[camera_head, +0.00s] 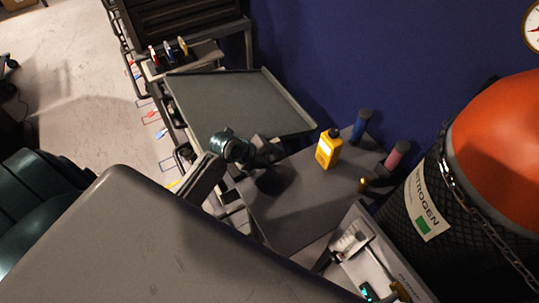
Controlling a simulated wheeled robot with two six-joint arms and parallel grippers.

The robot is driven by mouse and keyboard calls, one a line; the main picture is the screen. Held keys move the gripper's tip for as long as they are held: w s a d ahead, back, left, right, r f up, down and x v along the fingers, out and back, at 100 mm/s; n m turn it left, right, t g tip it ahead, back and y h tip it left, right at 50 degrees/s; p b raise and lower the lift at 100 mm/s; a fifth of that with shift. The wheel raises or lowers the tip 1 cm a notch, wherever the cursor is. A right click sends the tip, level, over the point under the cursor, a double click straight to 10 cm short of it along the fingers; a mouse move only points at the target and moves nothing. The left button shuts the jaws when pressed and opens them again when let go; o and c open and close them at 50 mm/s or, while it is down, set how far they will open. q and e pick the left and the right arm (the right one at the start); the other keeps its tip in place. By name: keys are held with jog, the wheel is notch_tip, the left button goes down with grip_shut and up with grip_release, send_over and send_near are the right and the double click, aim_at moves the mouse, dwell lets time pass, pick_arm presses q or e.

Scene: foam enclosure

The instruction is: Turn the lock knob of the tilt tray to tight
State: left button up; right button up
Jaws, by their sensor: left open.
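The tilt tray (240,98) is a flat grey-green panel with a raised rim, lying at an angle across the upper middle of the head view. I cannot pick out its lock knob for certain. A small dark rounded part (184,153) shows below the tray's lower left edge. My left gripper (272,156) is at the tray's near edge, beyond my teal wrist. It is open, but its fingertips are small and dark, and I cannot tell whether they touch anything. My right gripper is not in view.
A grey worktop (300,205) lies nearest the gripper. On it stand a yellow bottle (328,149), a blue cylinder (361,126) and a pink cylinder (397,155). A chained orange-topped nitrogen tank (500,135) stands at right. A tool tray (375,245) is at the bottom.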

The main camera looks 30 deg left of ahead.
pick_arm(q)
jog(key=shift+w+d+f, duration=0.1)
jog(key=shift+w+f, duration=0.05)
jog(key=c, duration=1)
jog(key=shift+r+p, duration=0.2)
jog(key=shift+p, duration=0.3)
jog(key=g+y+p, duration=0.1)
jog(key=g+p, duration=0.1)
jog(key=p, duration=0.1)
jog(key=g+y+p, duration=0.1)
jog(key=g+p, duration=0.2)
jog(key=p, duration=0.1)
jog(key=w+g+y+p, duration=0.1)
jog(key=g+y+p, duration=0.1)
jog(key=p, duration=0.2)
jog(key=shift+w+d+r, duration=0.1)
jog(key=shift+d+r, duration=0.3)
jog(key=g+p, duration=0.1)
jog(key=g+y, duration=0.1)
jog(key=shift+w+d+f+g+y+p, duration=0.1)
jog(key=shift+w+f+g+y+p, duration=0.1)
jog(key=shift+g+y+p, duration=0.15)
jog(key=shift+w+f+g+y, duration=0.1)
jog(key=shift+f+g+y, duration=0.2)
jog(key=shift+g, duration=0.45)
jog(key=shift+w+d+g+y+b, duration=0.15)
jog(key=shift+g+y+b, duration=0.65)
jog(key=shift+g, duration=0.5)
